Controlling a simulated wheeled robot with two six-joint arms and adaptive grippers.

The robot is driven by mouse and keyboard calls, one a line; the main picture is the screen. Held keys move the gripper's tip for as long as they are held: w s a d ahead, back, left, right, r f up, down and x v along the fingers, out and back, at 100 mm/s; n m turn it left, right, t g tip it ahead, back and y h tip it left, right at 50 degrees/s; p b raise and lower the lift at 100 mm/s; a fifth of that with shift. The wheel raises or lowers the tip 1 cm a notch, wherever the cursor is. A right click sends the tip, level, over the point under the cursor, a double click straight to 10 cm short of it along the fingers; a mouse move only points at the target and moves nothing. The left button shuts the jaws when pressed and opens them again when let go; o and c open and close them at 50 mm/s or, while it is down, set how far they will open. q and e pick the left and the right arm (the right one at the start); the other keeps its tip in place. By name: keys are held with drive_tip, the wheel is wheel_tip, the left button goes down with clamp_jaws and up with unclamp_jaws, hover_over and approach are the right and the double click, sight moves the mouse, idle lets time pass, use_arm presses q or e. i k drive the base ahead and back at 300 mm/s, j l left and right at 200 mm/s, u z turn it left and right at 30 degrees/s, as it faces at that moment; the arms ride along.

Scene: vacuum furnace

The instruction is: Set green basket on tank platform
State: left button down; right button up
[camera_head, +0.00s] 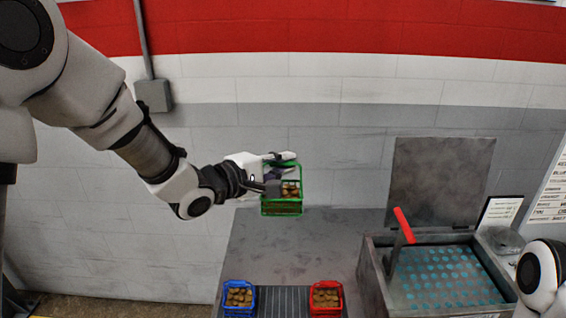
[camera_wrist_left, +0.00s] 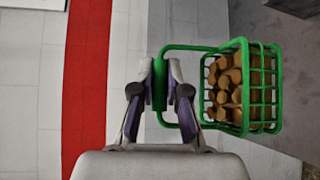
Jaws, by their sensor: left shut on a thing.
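The green basket (camera_head: 283,207) is full of small brown cylinders and hangs by its handle in the head view, in front of the wall and over the far edge of the grey table. My left gripper (camera_head: 277,174) is shut on the basket's handle. In the left wrist view, the fingers (camera_wrist_left: 160,85) close around the green handle bar, and the basket (camera_wrist_left: 243,88) extends to the right. The tank (camera_head: 380,285) stands at the right with its lid (camera_head: 440,182) raised. Its platform (camera_head: 445,278) is a perforated plate with teal holes. My right gripper is not in view.
A blue basket (camera_head: 238,312) and a red basket (camera_head: 326,312) with brown pieces stand at the table's front, beside a ribbed strip (camera_head: 283,302). A red-handled lever (camera_head: 403,226) rises at the tank's left. The grey tabletop (camera_head: 290,250) is clear behind the baskets.

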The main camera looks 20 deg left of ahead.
sight(440, 277)
drive_tip(key=k, duration=0.95)
